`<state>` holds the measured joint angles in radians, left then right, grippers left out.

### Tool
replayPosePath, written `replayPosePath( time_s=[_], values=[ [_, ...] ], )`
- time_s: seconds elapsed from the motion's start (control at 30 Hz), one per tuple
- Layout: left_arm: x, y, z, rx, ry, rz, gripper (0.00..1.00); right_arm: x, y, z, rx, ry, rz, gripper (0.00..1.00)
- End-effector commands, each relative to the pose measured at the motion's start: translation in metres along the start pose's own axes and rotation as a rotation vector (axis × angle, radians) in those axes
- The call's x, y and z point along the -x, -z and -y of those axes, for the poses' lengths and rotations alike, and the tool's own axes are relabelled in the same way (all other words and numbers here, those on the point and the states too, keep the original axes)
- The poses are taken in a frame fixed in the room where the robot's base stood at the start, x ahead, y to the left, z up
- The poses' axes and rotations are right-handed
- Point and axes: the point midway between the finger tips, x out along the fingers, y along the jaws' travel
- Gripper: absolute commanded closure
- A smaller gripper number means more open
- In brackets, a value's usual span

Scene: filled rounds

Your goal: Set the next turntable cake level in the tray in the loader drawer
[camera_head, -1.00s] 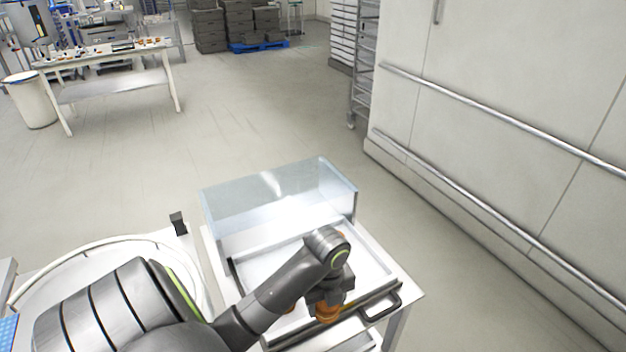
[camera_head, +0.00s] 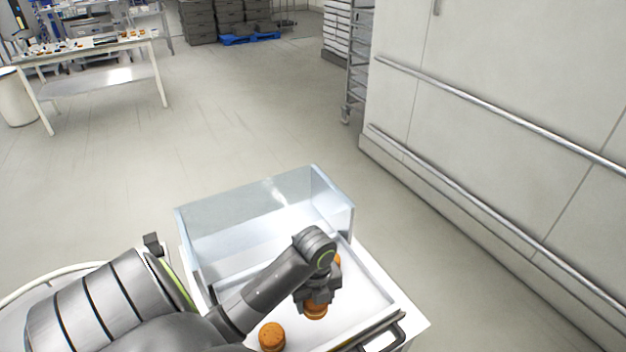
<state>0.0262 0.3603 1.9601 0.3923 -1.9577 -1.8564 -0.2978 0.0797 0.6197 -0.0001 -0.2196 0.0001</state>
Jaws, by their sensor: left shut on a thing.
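My left gripper (camera_head: 319,296) reaches down over the white tray (camera_head: 366,300) in the loader drawer (camera_head: 408,318). It is shut on an orange-brown cake (camera_head: 316,312), which shows just below the fingers and looks about level. I cannot tell whether this cake touches the tray floor. A second cake (camera_head: 272,337) sits in the tray to the near left, apart from the held one. Part of another orange cake (camera_head: 337,261) shows behind the gripper, mostly hidden by it. The turntable (camera_head: 22,296) shows partly at the left edge, behind my arm. My right gripper is out of view.
A clear guard (camera_head: 240,225) stands around the back of the drawer. A small dark post (camera_head: 153,244) stands left of the guard. Tray floor right of the gripper is bare. Wall rails (camera_head: 480,101) run at the right.

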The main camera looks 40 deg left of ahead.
Motion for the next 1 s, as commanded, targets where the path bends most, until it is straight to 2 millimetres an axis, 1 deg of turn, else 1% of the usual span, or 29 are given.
replayPosePath(
  time_s=[0.03, 0.17, 0.27, 0.4, 0.47, 0.53, 0.7, 0.87, 0.9, 1.0],
  values=[
    [-0.006, 0.001, -0.001, 0.001, -0.004, -0.003, 0.55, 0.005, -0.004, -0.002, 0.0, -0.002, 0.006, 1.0],
    [-0.018, 0.0, 0.0, -0.001, 0.0, 0.0, 0.54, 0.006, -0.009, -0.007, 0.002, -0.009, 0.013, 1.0],
    [-0.028, 0.001, -0.001, 0.0, -0.002, -0.001, 0.54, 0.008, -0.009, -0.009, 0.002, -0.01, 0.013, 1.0],
    [-0.047, 0.001, -0.001, 0.0, -0.003, -0.002, 0.54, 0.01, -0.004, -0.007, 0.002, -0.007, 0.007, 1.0],
    [-0.053, 0.001, -0.001, -0.001, -0.002, -0.001, 0.54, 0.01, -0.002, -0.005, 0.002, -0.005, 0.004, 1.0],
    [-0.056, 0.0, -0.001, -0.003, -0.001, 0.001, 0.54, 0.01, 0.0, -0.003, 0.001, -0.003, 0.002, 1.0],
    [-0.057, 0.0, 0.0, -0.003, 0.0, 0.002, 0.54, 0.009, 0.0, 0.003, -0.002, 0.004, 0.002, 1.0],
    [-0.059, 0.0, 0.0, -0.002, 0.0, 0.002, 0.54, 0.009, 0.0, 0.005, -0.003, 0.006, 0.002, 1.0],
    [-0.06, 0.0, 0.0, -0.002, 0.0, 0.002, 0.42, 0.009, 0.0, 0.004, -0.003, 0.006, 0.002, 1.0],
    [-0.059, 0.0, 0.0, -0.002, 0.0, 0.002, 0.29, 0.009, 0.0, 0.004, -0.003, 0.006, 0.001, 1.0]
  ],
)
